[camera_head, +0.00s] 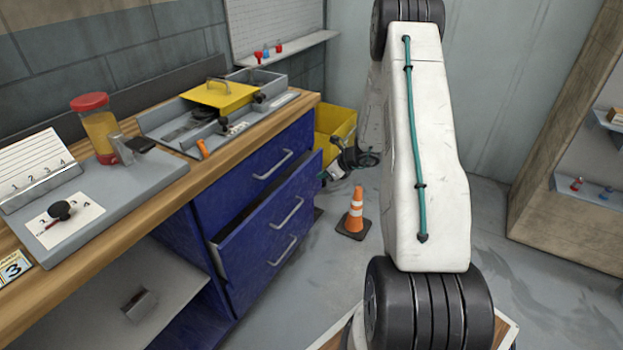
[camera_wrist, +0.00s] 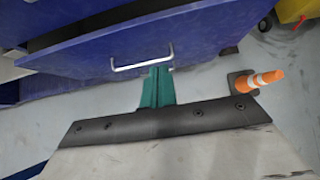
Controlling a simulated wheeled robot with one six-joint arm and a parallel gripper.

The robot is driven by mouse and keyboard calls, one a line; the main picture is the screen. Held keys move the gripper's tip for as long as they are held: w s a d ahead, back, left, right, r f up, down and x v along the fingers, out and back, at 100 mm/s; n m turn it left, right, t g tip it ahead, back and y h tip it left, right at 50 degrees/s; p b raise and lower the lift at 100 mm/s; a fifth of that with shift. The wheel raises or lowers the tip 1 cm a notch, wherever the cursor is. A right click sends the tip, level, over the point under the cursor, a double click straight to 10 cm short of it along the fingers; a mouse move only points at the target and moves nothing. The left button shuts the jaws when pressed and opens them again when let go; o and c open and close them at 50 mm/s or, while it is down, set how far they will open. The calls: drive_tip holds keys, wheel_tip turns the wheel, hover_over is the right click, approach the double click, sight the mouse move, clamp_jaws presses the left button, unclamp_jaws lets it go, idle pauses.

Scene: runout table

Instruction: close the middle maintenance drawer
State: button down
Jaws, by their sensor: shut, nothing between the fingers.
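The blue middle drawer (camera_head: 250,222) of the cabinet under the bench is pulled out, with a dark gap along its top edge. Its silver bar handle (camera_head: 287,212) is on the front face. In the wrist view the drawer's blue front (camera_wrist: 200,40) fills the upper part, with the handle (camera_wrist: 142,63) near the middle. My gripper (camera_head: 326,178) is beyond the drawer's far right corner in the head view. In the wrist view its teal fingers (camera_wrist: 160,74) are shut and empty, pointing at the drawer front just below the handle's right part. I cannot tell whether they touch.
The top drawer (camera_head: 255,165) looks closed. An orange cone (camera_head: 356,212) stands on the floor right of the drawers and shows in the wrist view (camera_wrist: 258,80). A yellow bin (camera_head: 336,125) is behind my gripper. The wooden bench (camera_head: 200,172) carries trays and a jar.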

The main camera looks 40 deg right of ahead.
drive_tip(key=s+f+m, duration=0.1)
drive_tip(key=s+f, duration=0.2)
drive_tip(key=f, duration=0.4)
drive_tip(key=n+t+y, duration=0.1)
drive_tip(key=t+y, duration=0.2)
drive_tip(key=t, duration=0.6)
approach(289, 183)
drive_tip(key=x, duration=0.7)
drive_tip(key=shift+s+a+r, duration=0.1)
drive_tip(key=shift+a, duration=0.05)
